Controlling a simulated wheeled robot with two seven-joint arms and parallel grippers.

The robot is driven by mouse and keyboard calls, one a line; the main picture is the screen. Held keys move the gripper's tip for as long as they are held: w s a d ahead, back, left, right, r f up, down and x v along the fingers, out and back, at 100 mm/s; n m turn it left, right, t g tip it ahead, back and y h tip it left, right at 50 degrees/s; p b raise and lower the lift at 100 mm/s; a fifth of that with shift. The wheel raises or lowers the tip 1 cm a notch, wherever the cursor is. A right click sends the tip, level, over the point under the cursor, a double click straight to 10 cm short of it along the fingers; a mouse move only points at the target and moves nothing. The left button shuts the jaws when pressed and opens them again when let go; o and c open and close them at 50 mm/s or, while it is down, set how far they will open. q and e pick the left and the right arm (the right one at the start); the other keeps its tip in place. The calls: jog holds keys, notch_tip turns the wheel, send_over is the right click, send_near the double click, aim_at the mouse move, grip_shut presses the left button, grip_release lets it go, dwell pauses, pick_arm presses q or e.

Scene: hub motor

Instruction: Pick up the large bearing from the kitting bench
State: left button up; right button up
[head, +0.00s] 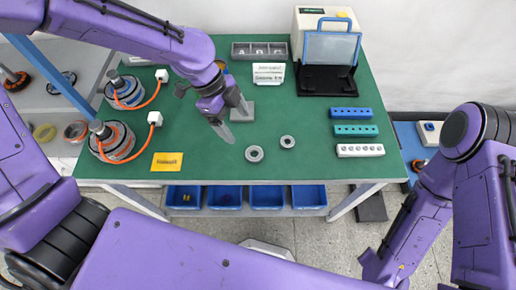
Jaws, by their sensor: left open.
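Two grey ring-shaped bearings lie flat on the green top of the bench (200,175). The large bearing (248,158) is the left, nearer one; a smaller bearing (293,146) lies to its right and slightly farther back. My left gripper (235,123) is open and empty above the bench, up and to the left of the large bearing and apart from it. Its fingers overlap a grey block (247,112) in the picture. My right arm hangs at the lower right, clear of the bench; its fingertips do not show.
Two round motors (113,141) with orange cables stand at the left, near a yellow label (167,162). Blue (357,113), teal (356,130) and white (360,150) hole strips lie at the right. A machine with a screen (331,48) and a grey lettered box (260,51) stand behind. The bench around the bearings is clear.

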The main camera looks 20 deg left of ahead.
aim_at(256, 156)
pick_arm(q)
jog(key=x, duration=1.2)
jog(key=shift+a+f+b, duration=0.2)
jog(key=shift+f+b, duration=0.1)
jog(key=shift+f, duration=0.15)
jog(key=c, duration=1.2)
